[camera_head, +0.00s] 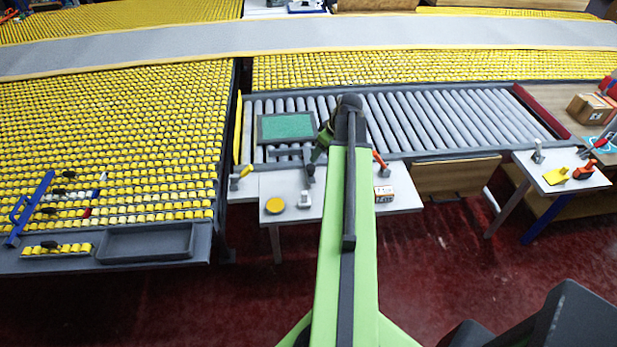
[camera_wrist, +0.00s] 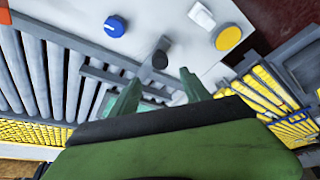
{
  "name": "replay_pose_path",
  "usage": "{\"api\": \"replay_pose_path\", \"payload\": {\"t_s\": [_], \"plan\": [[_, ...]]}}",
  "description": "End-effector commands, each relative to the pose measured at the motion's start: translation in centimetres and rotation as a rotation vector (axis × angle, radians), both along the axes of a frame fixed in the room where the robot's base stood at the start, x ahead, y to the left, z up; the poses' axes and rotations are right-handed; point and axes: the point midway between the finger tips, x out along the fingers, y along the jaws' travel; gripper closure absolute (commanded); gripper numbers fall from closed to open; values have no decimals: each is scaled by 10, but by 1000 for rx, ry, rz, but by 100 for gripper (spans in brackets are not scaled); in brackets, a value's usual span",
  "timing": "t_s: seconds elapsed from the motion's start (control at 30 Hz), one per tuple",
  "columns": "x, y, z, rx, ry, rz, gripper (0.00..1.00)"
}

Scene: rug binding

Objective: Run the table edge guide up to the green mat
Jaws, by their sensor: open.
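The green mat (camera_head: 287,127) lies on the grey rollers in a dark frame. The table edge guide looks like the grey bar (camera_head: 284,152) just in front of the mat's near edge, with a dark upright handle (camera_head: 310,173) near its right end. A narrow gap seems to separate bar and mat. In the wrist view, the dark knobbed handle (camera_wrist: 161,54) stands just beyond my fingertips. My gripper (camera_wrist: 160,79) is open, its two green fingers apart and pointing towards the handle. Nothing shows held. My arm hides part of the table in the head view.
The white table (camera_head: 336,196) carries a yellow disc (camera_head: 275,205), a white block (camera_head: 304,200) and a small box (camera_head: 383,193). An orange-handled tool (camera_head: 380,163) lies right of my arm. The roller bed (camera_head: 440,115) is clear to the right.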

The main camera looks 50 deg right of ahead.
Motion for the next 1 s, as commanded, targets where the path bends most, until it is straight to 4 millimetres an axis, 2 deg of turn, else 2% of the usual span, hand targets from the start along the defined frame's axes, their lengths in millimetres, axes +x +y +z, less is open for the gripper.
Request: {"api": "replay_pose_path", "payload": {"t_s": [0.03,0.4,0.5,0.6,0.87,1.0], "plan": [[5,0,-22,0,0,1,45],[35,2,-96,0,0,-1,45],[42,3,-110,0,0,-1,45],[46,3,-116,-1,0,-1,45],[46,3,-113,0,0,-2,45],[46,3,-113,0,0,-3,62]]}}
